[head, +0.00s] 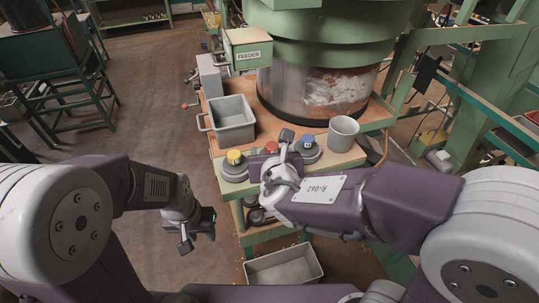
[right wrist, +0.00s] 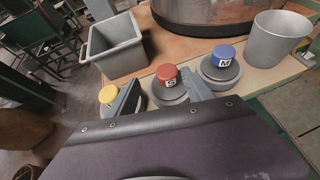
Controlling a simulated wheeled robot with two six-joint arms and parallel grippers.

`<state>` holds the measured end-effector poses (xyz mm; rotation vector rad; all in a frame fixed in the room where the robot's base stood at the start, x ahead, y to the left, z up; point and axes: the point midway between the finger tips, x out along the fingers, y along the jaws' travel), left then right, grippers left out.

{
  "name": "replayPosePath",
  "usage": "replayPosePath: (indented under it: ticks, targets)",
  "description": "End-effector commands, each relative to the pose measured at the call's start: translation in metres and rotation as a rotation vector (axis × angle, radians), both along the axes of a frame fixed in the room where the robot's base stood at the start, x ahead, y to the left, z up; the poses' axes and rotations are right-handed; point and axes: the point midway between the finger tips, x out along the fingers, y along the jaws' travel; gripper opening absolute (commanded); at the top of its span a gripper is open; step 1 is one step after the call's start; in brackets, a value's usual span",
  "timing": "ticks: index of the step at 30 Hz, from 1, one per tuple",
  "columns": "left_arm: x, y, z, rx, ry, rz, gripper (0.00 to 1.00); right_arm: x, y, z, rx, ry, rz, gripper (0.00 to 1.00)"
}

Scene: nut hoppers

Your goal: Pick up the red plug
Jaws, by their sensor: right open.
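The red plug (head: 271,147) has a round red knob on a grey base and stands between a yellow plug (head: 234,157) and a blue plug (head: 307,142) on the bench's front ledge. In the right wrist view, the red plug (right wrist: 167,73) bears a letter S. My right gripper (head: 270,152) is open at the red plug. In the right wrist view its fingers (right wrist: 163,92) show on either side of the plug's base; contact cannot be told. The arm partly hides the plug's base in the head view. My left gripper (head: 197,229) appears open and empty, low left of the bench.
A grey bin (head: 232,122) stands behind the yellow plug. A grey cup (head: 342,133) stands right of the blue plug. The large green feeder (head: 318,90) is behind. A grey tray (head: 284,266) is low in front, and dark parts sit on the shelf below the plugs.

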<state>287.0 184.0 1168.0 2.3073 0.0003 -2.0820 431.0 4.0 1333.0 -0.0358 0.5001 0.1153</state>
Motion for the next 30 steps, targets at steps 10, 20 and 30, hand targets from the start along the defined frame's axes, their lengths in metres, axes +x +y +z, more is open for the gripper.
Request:
replayPosePath:
  ticks: [10,20,30]
  targets:
    - [0.0,0.0,0.001,0.0,0.0,0.0,0.36,0.041,-0.001,-0.026,-0.002,0.001,-0.003,0.59]
    - [0.0,0.0,0.001,0.0,0.0,0.0,0.36,0.044,0.0,-0.027,0.0,0.0,-0.001,0.37]
    - [0.0,0.0,0.001,0.0,0.0,0.0,0.36,0.044,0.0,-0.026,0.001,-0.001,-0.002,0.0]
